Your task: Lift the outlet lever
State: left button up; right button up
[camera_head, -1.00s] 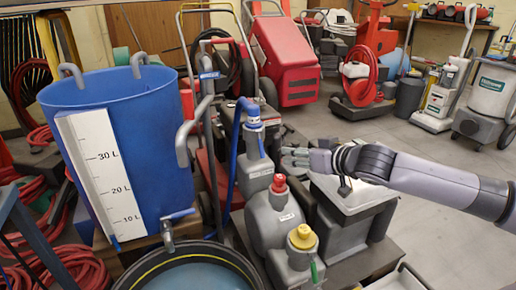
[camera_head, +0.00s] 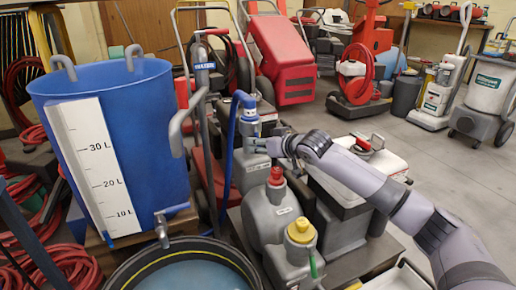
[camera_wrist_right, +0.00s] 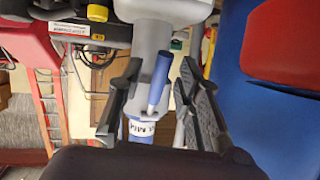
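A short blue-sleeved lever (camera_wrist_right: 158,80) with a pale metal end sits on a grey pipe fitting in the right wrist view. Below it is a blue collar with a white label (camera_wrist_right: 141,129). In the head view, this outlet fitting (camera_head: 249,118) stands on the grey pump, with a blue hose beside it. My right gripper (camera_head: 262,146) has come up to it from the right. In the wrist view, its two dark fingers (camera_wrist_right: 158,95) are apart, one on each side of the lever; contact cannot be told. My left gripper is not in view.
The blue tank (camera_head: 150,130) stands left, with a blue-handled tap (camera_head: 172,212) above a round water basin (camera_head: 190,270). Open floor lies at right.

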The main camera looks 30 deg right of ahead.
jog(key=shift+x, duration=0.75)
grip_shut()
dwell(0.4)
